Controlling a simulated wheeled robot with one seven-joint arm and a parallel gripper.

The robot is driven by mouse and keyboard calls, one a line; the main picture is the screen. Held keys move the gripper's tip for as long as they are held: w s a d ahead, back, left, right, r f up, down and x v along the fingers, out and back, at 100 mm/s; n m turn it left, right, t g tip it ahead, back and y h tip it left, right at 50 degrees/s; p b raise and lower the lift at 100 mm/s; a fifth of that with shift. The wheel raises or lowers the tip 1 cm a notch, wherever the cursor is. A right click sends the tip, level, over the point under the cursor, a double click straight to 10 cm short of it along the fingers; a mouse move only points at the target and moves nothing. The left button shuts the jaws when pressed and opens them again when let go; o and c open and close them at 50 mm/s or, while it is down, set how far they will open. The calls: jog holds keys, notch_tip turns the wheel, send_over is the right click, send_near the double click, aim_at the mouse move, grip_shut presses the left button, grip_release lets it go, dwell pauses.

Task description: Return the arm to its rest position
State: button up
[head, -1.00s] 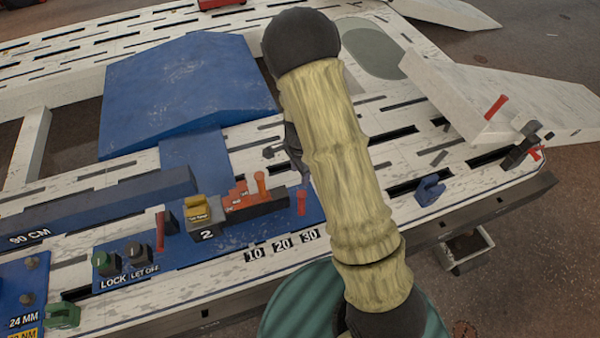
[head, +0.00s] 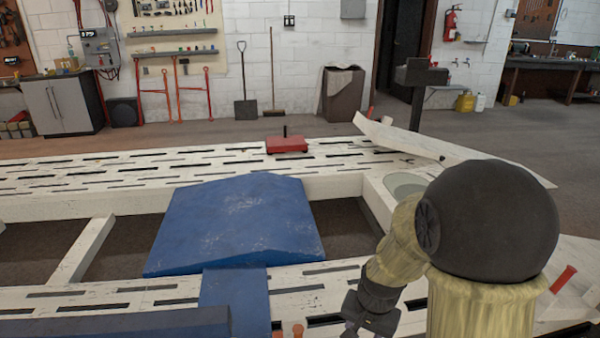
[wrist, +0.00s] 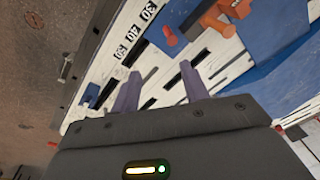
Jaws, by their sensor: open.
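My gripper (wrist: 160,84) shows in the wrist view with its two purple-grey fingers apart and nothing between them. It hangs over the slotted white bench deck, near printed number labels (wrist: 134,34) and a blue panel with a red lever (wrist: 171,36). In the head view my arm (head: 485,235) stands at the right, with a dark round joint and pale yellow sleeves. The wrist end (head: 372,310) shows low beside it, above the near deck. The fingertips are cut off or hidden there.
A blue sloped block (head: 235,222) sits across the white frame bench (head: 80,180). A red block (head: 286,144) lies on the far rail. A red lever (head: 563,279) stands at the right.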

jog(key=s+d+r+n+t+p, duration=0.1)
jog(key=s+d+r+n, duration=0.1)
jog(key=s+r+n, duration=0.45)
jog(key=w+p+v, duration=0.2)
jog(key=p+v, duration=0.7)
jog(key=p, duration=0.1)
jog(key=w+r+p+v, duration=0.1)
jog(key=w+p+v, duration=0.1)
jog(key=p+v, duration=0.7)
jog(key=shift+a+r+m+p, duration=0.25)
jog(key=shift+a+m+p, duration=0.2)
jog(key=shift+a, duration=0.05)
dwell(0.8)
